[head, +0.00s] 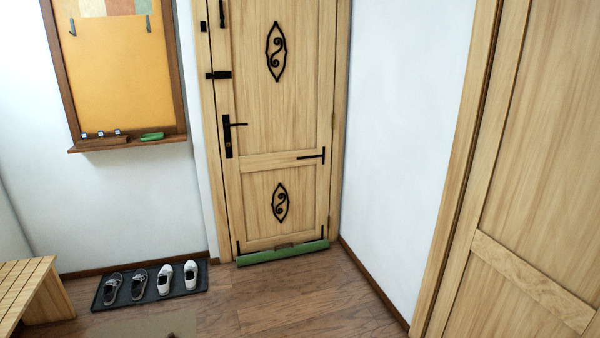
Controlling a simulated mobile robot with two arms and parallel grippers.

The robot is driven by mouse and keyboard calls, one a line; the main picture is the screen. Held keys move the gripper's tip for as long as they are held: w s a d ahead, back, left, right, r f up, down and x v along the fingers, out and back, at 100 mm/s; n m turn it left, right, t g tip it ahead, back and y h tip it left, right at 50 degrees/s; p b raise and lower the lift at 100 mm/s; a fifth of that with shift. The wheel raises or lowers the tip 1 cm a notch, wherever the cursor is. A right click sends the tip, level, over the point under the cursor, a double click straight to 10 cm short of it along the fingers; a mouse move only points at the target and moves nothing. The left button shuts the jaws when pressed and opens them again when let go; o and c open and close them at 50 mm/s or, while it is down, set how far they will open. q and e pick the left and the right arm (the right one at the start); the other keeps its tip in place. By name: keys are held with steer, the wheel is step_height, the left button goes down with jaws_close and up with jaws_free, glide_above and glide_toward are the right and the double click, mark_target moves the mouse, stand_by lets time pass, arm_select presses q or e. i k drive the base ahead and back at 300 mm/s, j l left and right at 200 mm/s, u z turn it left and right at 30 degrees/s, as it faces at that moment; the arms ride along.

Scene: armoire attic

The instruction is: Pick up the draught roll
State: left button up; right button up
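The draught roll (283,253) looks like a long green bar. It lies on the wooden floor along the bottom edge of the closed wooden door (285,130), spanning about the door's width. A small brownish piece, perhaps a handle, shows at the middle of its top edge. Neither of my grippers is in the head view.
A dark shoe mat (151,289) with several shoes lies left of the door. A wooden bench (30,290) stands at the lower left. A framed orange board with a ledge (130,142) hangs on the wall. Another wooden door (530,190) is at right. Floor before the roll is clear.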

mark_target(268, 255)
steer(key=i, duration=2.35)
steer(key=l+z, duration=0.05)
steer(key=l, duration=0.05)
